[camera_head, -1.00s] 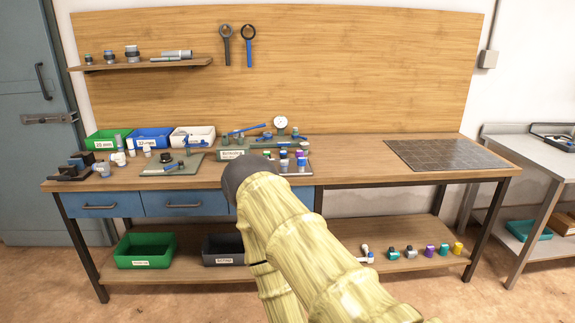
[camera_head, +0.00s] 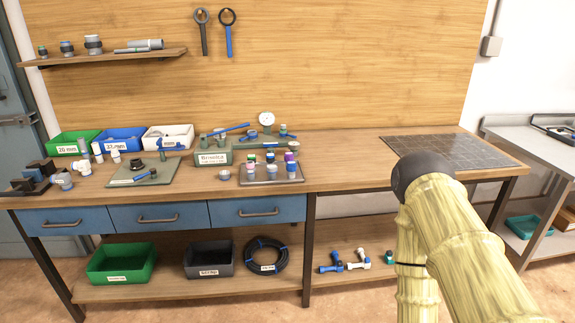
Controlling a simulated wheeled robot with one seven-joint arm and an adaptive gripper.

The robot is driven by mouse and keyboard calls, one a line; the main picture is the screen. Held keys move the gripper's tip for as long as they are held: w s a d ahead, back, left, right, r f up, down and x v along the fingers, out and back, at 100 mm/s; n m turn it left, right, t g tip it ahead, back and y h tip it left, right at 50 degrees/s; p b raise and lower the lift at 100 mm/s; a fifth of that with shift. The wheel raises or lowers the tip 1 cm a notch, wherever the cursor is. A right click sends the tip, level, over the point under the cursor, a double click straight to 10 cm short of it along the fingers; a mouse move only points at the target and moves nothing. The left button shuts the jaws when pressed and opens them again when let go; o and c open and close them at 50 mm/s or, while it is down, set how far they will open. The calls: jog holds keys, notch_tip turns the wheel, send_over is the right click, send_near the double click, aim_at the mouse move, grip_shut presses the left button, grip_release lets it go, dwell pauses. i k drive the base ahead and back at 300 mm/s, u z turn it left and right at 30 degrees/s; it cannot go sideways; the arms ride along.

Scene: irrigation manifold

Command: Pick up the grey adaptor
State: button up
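Several small fittings stand on the wooden workbench (camera_head: 345,180), and I cannot tell for sure which one is the grey adaptor. A small low grey piece (camera_head: 225,174) lies on the bench left of a grey tray (camera_head: 287,180). A grey-and-white fitting (camera_head: 64,181) stands at the far left of the bench. The tray holds several small fittings with coloured caps. My arm, pale yellow with a dark rounded joint, crosses the right of the view. My gripper is not in view.
Green (camera_head: 76,139), blue (camera_head: 122,133) and white (camera_head: 168,131) bins stand at the back left. A dark grid mat (camera_head: 450,151) lies at right. The bench between tray and mat is clear. Below are drawers, a green crate (camera_head: 122,264) and blue-white fittings (camera_head: 345,262).

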aim_at(250, 169)
jog(key=z, duration=0.05)
jog(key=i, duration=0.6)
jog(key=u, duration=0.75)
jog(key=i, duration=0.55)
jog(key=u, duration=0.6)
